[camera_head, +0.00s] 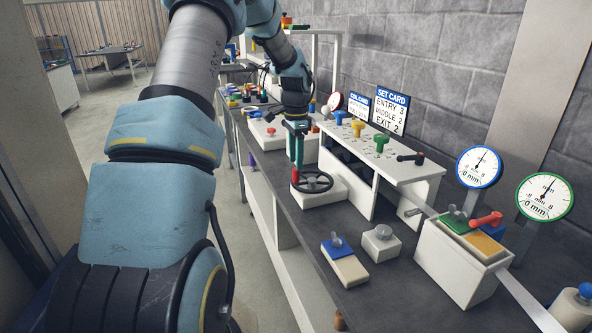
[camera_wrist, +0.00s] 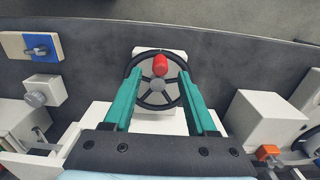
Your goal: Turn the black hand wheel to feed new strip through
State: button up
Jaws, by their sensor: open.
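The black hand wheel (camera_head: 318,182) lies flat on a white block at the front of the rack, with a red knob (camera_head: 295,175) standing on its rim. In the wrist view the wheel (camera_wrist: 141,95) is centred, with the red knob (camera_wrist: 160,65) on its far rim. My gripper (camera_head: 294,165) points down at the knob's side of the wheel. In the wrist view its two green fingers (camera_wrist: 155,80) are apart, one on each side of the knob. I see a gap between each finger and the knob; exact height above the wheel is hard to tell.
The white strip rack (camera_head: 395,165) stands behind the wheel, with a metal strip (camera_head: 525,297) leaving to the right. A blue-and-white block (camera_head: 346,268) and a grey knob box (camera_head: 381,243) stand in front. Dials (camera_head: 479,167) and a card (camera_head: 390,110) stand at the back.

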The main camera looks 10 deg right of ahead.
aim_at(296, 182)
jog(key=shift+f+p, duration=0.55)
jog(key=shift+f, duration=2.05)
grip_shut()
